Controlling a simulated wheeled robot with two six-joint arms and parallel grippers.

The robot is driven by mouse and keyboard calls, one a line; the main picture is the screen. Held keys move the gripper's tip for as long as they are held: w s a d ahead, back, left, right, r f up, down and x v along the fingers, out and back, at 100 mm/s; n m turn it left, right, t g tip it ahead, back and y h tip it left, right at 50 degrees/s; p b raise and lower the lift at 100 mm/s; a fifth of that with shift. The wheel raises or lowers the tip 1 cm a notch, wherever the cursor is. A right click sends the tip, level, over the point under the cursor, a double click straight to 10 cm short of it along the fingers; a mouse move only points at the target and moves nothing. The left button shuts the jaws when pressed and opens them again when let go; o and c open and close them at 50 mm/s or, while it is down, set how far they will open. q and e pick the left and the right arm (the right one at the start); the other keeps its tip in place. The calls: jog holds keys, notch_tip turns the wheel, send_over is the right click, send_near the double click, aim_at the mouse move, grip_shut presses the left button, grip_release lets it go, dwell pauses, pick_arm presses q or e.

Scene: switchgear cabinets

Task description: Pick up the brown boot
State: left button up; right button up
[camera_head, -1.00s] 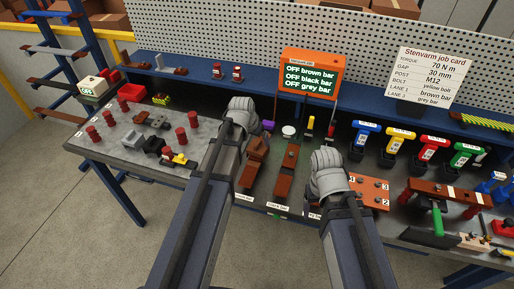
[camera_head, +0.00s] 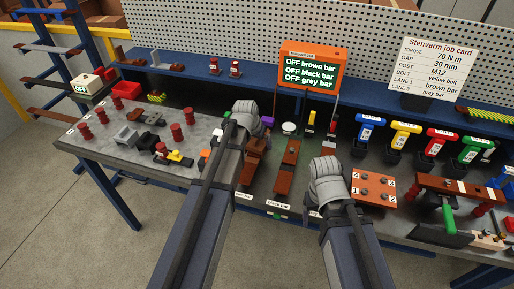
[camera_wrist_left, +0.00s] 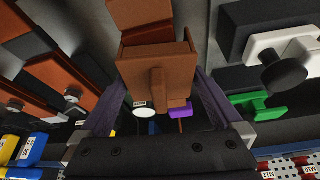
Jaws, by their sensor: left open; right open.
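The brown boot (camera_head: 256,147) is a blocky brown cover at the upper part of the left bar lane on the bench, partly hidden by my left arm. In the left wrist view the boot (camera_wrist_left: 157,62) has a box shape with a raised rib and fills the space between the two fingers. My left gripper (camera_wrist_left: 160,82) is open, with one finger on each side of the boot; I cannot tell whether they touch it. In the head view its fingertips are hidden behind the wrist. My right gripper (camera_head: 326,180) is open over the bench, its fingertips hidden.
A brown bar (camera_head: 285,170) lies in the middle lane. An orange display (camera_head: 312,68) stands behind. A numbered orange plate (camera_head: 373,188) and coloured bins (camera_head: 405,136) are at right. Red posts (camera_head: 176,132) and small parts stand on the left bench. Bare floor lies in front.

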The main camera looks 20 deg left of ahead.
pick_arm(q)
jog(key=shift+r, duration=0.1)
jog(key=shift+c, duration=0.4)
jog(key=c, duration=1.1)
jog(key=shift+r, duration=0.1)
notch_tip(320, 180, up, 10)
jog(key=p, duration=1)
jog(key=shift+n+y, duration=0.3)
jog(key=shift+n, duration=0.6)
jog(key=shift+s+f+b+x, duration=0.1)
jog(key=shift+s+b+x, duration=0.1)
jog(key=shift+b+x, duration=0.75)
jog(key=shift+s+f+b+x, duration=0.1)
jog(key=shift+s+b+x, duration=0.05)
jog(key=shift+b+x, duration=0.8)
jog(key=shift+s+f+b+x, duration=0.1)
jog(key=shift+s+b+x, duration=0.1)
jog(key=shift+b+x, duration=0.75)
